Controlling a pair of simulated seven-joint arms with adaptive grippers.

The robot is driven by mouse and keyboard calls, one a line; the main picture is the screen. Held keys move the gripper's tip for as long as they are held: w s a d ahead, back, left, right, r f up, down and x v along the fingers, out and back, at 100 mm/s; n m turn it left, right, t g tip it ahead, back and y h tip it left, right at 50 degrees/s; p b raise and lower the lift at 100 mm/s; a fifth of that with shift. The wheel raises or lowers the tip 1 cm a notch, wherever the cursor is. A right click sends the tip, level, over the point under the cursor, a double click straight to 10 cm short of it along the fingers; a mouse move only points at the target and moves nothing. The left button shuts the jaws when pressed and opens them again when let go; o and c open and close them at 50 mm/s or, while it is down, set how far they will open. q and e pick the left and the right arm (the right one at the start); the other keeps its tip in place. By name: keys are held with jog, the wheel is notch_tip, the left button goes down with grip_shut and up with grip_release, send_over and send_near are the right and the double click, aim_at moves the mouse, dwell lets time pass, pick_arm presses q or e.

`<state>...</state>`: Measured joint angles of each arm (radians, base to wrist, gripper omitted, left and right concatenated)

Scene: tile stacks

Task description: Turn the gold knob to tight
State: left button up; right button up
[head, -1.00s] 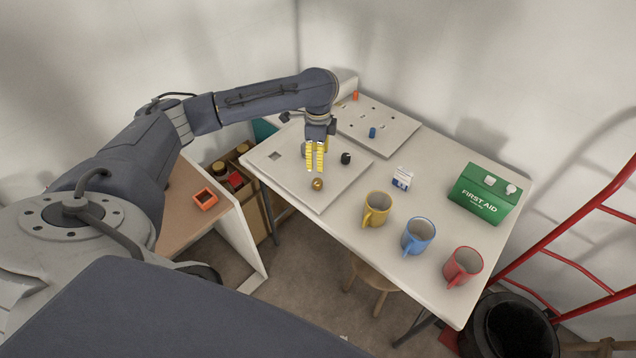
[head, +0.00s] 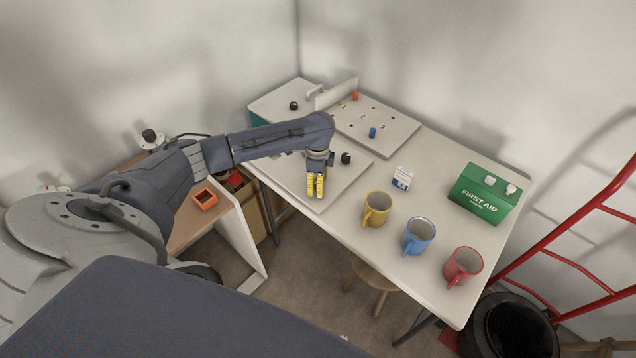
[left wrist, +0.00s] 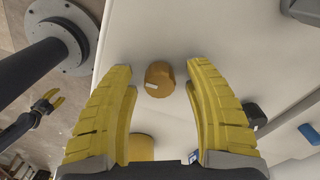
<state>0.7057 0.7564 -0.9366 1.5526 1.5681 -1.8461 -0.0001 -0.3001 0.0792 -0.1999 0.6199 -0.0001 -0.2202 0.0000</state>
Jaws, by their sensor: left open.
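The gold knob (left wrist: 159,78) shows in the left wrist view on a white panel, between the tips of my open left gripper (left wrist: 163,75). It has a small pale mark on its side, and I see a gap to each finger. In the head view my left gripper (head: 315,190) points down over the front of the white panel (head: 350,178) and hides the gold knob. No tight marking is readable. A small yellow-fingered gripper, apparently my right (left wrist: 52,100), shows at the left of the wrist view; its opening is unclear.
A black knob (head: 346,158) stands behind the gripper on the panel. A small white box (head: 402,178), a yellow mug (head: 376,209), a blue mug (head: 417,236), a red mug (head: 463,267) and a green first aid box (head: 484,194) stand to the right.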

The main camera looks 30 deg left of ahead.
pick_arm(q)
jog(key=shift+c, duration=0.4)
grip_shut()
